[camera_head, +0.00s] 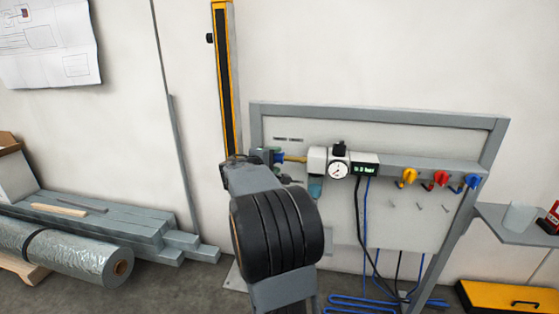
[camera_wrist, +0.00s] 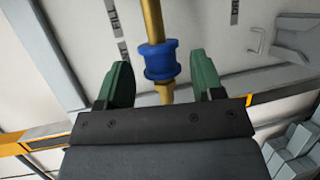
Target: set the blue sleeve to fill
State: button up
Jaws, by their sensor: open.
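The blue sleeve (camera_wrist: 160,62) is a flanged collar around a brass rod (camera_wrist: 152,20) in the wrist view. In the head view the sleeve (camera_head: 279,157) shows small and partly covered at the left end of the brass rod (camera_head: 295,159), by the panel. My gripper (camera_wrist: 161,74) has two green fingers, one on each side of the sleeve. The fingers are open, and gaps show between them and the sleeve. In the head view my arm hides much of the gripper.
A dial gauge (camera_head: 337,170) and a small display (camera_head: 365,170) sit right of the rod. Yellow (camera_head: 409,177), red (camera_head: 440,179) and blue (camera_head: 472,182) valve handles line the rail. A yellow-black column (camera_head: 226,80) stands left. Blue and black hoses hang below.

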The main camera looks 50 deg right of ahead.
aim_at(276, 159)
jog(key=shift+x, duration=1.6)
